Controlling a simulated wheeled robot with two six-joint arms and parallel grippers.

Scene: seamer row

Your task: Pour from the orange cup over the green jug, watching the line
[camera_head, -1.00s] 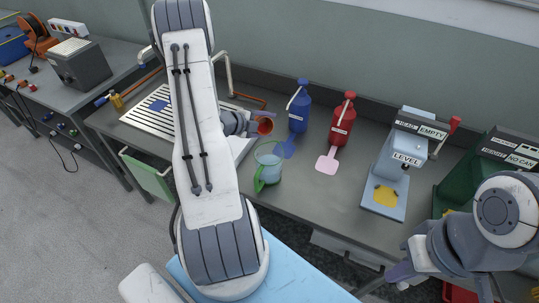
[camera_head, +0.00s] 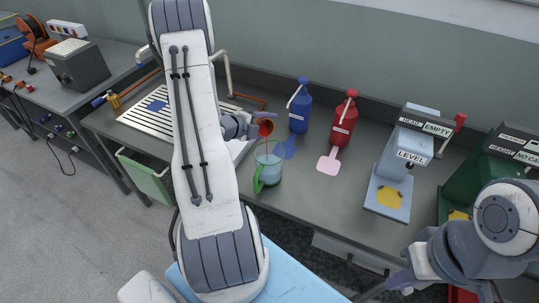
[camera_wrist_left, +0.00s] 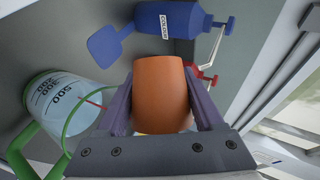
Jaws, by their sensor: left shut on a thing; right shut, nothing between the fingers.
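The orange cup (camera_head: 266,128) is held tilted by my left gripper (camera_head: 256,128), above the green jug (camera_head: 266,169). A thin red stream runs from the cup's mouth down into the jug. In the left wrist view the cup (camera_wrist_left: 161,92) sits between both fingers (camera_wrist_left: 160,105). The jug (camera_wrist_left: 62,105) there is clear, with green rim and handle and a printed scale including 500; a short red streak shows at its mouth. The jug looks pale blue inside; the exact level cannot be read. My right gripper (camera_head: 402,280) is shut and empty at lower right.
A blue bottle (camera_head: 300,112) and a red bottle (camera_head: 342,123) stand right of the jug, with a blue and a pink patch before them. A slatted drain tray (camera_head: 150,113) lies left.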

